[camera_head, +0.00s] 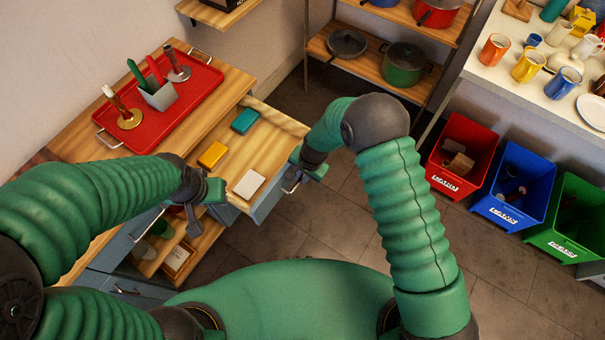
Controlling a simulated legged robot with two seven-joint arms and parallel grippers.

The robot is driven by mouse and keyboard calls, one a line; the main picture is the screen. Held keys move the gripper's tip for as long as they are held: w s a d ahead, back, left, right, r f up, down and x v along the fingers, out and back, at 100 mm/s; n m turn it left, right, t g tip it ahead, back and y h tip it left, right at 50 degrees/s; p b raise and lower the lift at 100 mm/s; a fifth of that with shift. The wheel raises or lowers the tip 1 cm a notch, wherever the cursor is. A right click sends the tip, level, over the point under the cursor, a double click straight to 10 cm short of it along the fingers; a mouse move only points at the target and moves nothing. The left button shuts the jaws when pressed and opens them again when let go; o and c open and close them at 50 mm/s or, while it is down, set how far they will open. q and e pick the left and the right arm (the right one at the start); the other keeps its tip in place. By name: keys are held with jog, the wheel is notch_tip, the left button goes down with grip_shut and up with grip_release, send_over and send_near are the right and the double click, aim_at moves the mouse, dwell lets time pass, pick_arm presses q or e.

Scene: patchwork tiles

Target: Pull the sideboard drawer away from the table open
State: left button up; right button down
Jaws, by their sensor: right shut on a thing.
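The wooden sideboard (222,98) stands at the left. A drawer (268,117) with a pale wood inside is pulled out from it toward the right, holding a yellow box (212,155), a teal box (244,121) and a white box (248,184). My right gripper (304,171) is at the drawer's front, shut on its metal handle (290,187); the fingers partly hide the grip. My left gripper (204,205) hangs left of this drawer, its fingers apart and nothing seen between them.
Red (467,153), blue (514,185) and green (568,216) bins stand by the white table (500,65). Tiled floor right of the drawer is clear.

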jog(key=shift+w+a, duration=0.1)
jog(key=c, duration=1.9)
grip_release()
jog(key=o, duration=0.4)
jog(key=shift+d, duration=0.2)
jog(key=d+r, duration=0.1)
jog(key=r, duration=0.4)
jog(key=s+r, duration=0.1)
jog(key=r, duration=0.5)
jog(key=s+d+r, duration=0.1)
jog(key=r, duration=0.4)
jog(key=shift+d+r, duration=0.3)
jog(key=s+d+r+n, duration=0.1)
jog(key=s+d+n, duration=0.1)
jog(key=s+d, duration=0.2)
jog(key=s+d+r+n+t+h, duration=0.1)
jog(key=s+d+r+n, duration=0.1)
jog(key=s+d, duration=0.3)
jog(key=s+d+r+n, duration=0.2)
jog(key=s+d+n, duration=0.1)
jog(key=s+d, duration=0.2)
jog(key=shift+d+h, duration=0.25)
jog(key=shift+h, duration=0.15)
